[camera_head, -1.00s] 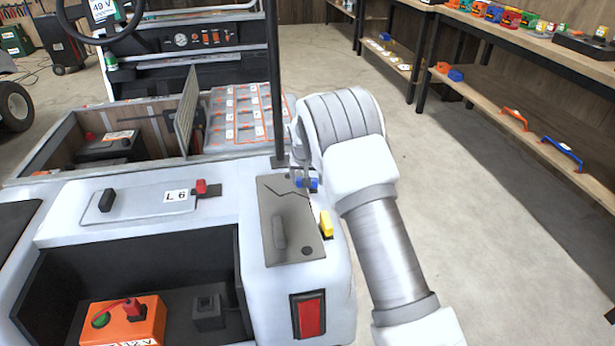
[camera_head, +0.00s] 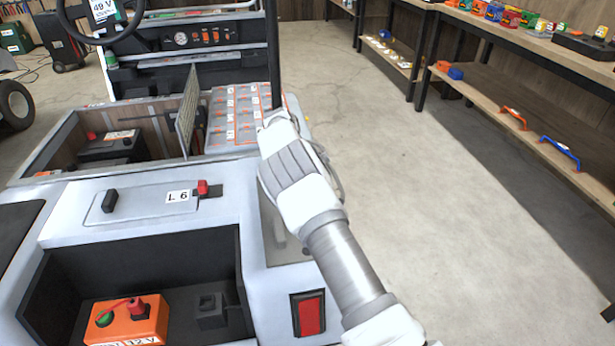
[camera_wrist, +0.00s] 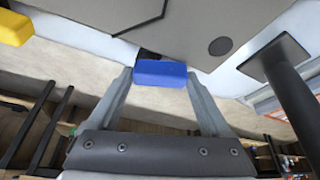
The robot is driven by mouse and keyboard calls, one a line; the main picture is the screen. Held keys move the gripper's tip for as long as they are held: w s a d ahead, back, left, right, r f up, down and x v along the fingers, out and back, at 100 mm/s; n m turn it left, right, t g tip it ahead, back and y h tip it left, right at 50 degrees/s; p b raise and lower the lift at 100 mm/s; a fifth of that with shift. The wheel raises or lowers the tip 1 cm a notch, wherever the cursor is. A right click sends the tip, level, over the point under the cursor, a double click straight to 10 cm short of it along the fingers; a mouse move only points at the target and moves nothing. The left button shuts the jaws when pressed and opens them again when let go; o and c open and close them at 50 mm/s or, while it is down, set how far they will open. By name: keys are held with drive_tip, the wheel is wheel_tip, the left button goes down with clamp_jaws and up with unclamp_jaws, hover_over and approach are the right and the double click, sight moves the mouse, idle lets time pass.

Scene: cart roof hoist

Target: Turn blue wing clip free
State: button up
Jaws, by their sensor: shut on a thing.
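The blue wing clip (camera_wrist: 160,73) sits at the edge of the grey plate (camera_wrist: 95,12) on the cart, in the wrist view. My gripper (camera_wrist: 160,80) is shut on the clip, with one finger at each end of it. A dark part shows just behind the clip. In the head view my wrist and arm hide the blue clip, the fingertips and most of the plate. A yellow clip (camera_wrist: 14,28) shows at the upper left of the wrist view, apart from my gripper.
The black post (camera_wrist: 290,85) rises close beside the plate. A tray of orange-edged compartments (camera_head: 238,115) and an open bay with a black battery (camera_head: 108,145) lie on the cart's far side. Shelves (camera_head: 540,135) stand at the right. Bare floor (camera_head: 440,230) lies between.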

drive_tip(key=shift+w+d+m+g+h, duration=0.15)
drive_tip(key=shift+m+g, duration=0.1)
drive_tip(key=shift+m, duration=0.45)
drive_tip(key=shift+w+m+g+h, duration=0.15)
drive_tip(key=shift+m+g, duration=0.1)
drive_tip(key=shift+m, duration=0.45)
drive_tip(key=shift+m+b, duration=0.4)
drive_tip(key=shift+d+m+g, duration=0.1)
drive_tip(key=shift+m+g, duration=0.2)
drive_tip(key=shift+m, duration=0.1)
drive_tip(key=o, duration=1.2)
drive_tip(key=shift+s, duration=0.1)
drive_tip(key=shift+c, duration=0.2)
drive_tip(key=shift+r, duration=0.1)
